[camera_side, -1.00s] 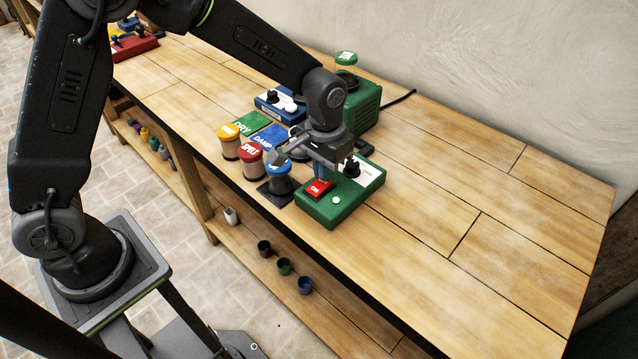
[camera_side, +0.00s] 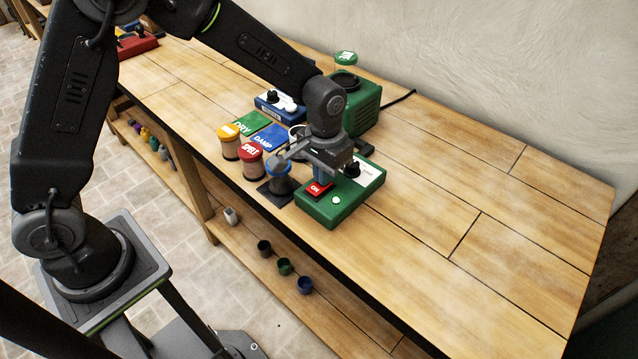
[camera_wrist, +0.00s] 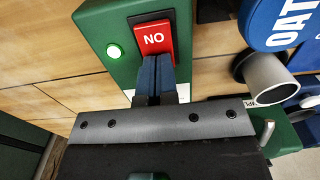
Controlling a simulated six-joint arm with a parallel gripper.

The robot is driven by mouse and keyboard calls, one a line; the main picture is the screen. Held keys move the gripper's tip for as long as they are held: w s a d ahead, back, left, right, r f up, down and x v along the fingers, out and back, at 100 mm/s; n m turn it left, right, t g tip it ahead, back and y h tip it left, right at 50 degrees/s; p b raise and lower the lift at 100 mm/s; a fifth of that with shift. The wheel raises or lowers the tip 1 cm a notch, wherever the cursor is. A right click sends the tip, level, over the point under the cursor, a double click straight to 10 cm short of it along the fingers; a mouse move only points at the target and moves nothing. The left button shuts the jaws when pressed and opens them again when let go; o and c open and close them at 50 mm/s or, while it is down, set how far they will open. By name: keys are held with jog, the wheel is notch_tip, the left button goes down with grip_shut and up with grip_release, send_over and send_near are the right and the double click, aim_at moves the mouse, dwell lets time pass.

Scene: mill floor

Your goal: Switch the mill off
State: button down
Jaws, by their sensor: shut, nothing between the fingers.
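The green control box (camera_side: 345,205) sits on the bench, with a red rocker switch (camera_side: 316,189) marked ON and a small round lamp (camera_side: 336,200). In the wrist view the lamp (camera_wrist: 114,51) glows pale green, and the red switch (camera_wrist: 154,36) shows its lettering upside down. My gripper (camera_wrist: 153,57) is shut and empty, its blue fingertips over the near part of the switch; I cannot tell whether they touch it. The side view shows my gripper (camera_side: 322,180) pointing down at the switch. The green mill (camera_side: 362,104) stands behind the box.
Jars with yellow (camera_side: 229,131), red (camera_side: 249,151) and blue lids stand close left of the box. Green DRY (camera_side: 248,124) and blue DAMP (camera_side: 270,138) pads and a blue box (camera_side: 268,108) lie behind them. A black knob (camera_side: 352,168) is on the control box. The bench (camera_side: 470,210) is clear at right.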

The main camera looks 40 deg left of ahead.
jog(key=shift+r, duration=3.4)
jog(key=shift+a+r, duration=0.1)
jog(key=shift+r, duration=0.15)
jog(key=s+a+r+t, duration=0.3)
jog(key=s+a+r, duration=0.2)
jog(key=s+r, duration=0.45)
jog(key=s+a+r+t, duration=0.1)
jog(key=s+a, duration=0.1)
jog(key=s, duration=0.4)
jog(key=s+a+r+t, duration=0.1)
jog(key=s+a, duration=0.1)
jog(key=s, duration=0.3)
jog(key=shift+s+r+t, duration=0.3)
jog(key=shift+s+r, duration=0.05)
